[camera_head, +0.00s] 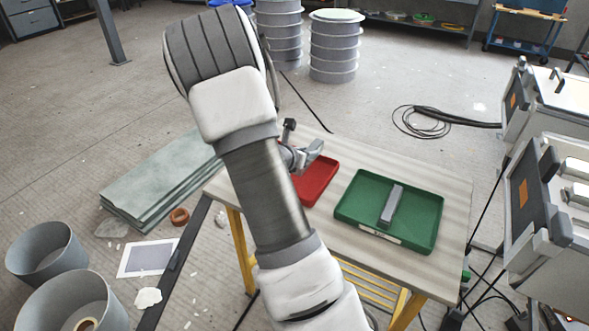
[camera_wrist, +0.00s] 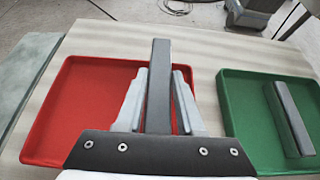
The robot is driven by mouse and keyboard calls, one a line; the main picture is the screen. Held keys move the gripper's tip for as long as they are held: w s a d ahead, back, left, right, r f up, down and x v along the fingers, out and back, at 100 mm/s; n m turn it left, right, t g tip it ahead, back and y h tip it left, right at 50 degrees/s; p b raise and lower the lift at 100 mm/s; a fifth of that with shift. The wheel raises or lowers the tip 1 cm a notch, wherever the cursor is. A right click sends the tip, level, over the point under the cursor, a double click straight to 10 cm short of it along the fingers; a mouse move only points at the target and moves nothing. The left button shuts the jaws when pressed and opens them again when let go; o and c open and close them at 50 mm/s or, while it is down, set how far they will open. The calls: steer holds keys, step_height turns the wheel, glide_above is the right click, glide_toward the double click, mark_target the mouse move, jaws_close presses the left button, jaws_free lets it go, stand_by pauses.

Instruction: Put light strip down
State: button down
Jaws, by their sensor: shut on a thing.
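My gripper (camera_wrist: 160,84) is shut on a long dark-grey bar, the light strip (camera_wrist: 161,58), which stands out between its two pale fingers in the wrist view. In the head view my gripper (camera_head: 304,156) is over the red tray (camera_head: 325,184), partly hidden behind my arm. In the wrist view the red tray (camera_wrist: 62,112) lies below and around the held strip. I cannot tell whether the strip touches the tray floor. A second grey bar (camera_head: 391,205) lies in the green tray (camera_head: 427,226), to the right; this bar also shows in the wrist view (camera_wrist: 290,118).
Both trays are on a pale wooden table (camera_head: 452,190) with yellow legs. Bare tabletop separates the trays. Greenish sheets (camera_head: 165,180) are stacked left of the table, buckets (camera_head: 45,250) stand at lower left, and grey machines (camera_head: 545,200) are at right.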

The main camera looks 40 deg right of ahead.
steer(key=shift+w+a+f, duration=1)
steer(key=shift+w+a, duration=0.05)
steer(key=shift+w, duration=0.2)
steer(key=shift+f+b, duration=0.8)
steer(key=shift+f, duration=1.2)
steer(key=shift+f, duration=0.1)
steer(key=shift+f+b, duration=0.15)
steer(key=shift+b, duration=0.15)
steer(key=c, duration=0.5)
jaws_free()
steer(key=shift+r, duration=0.2)
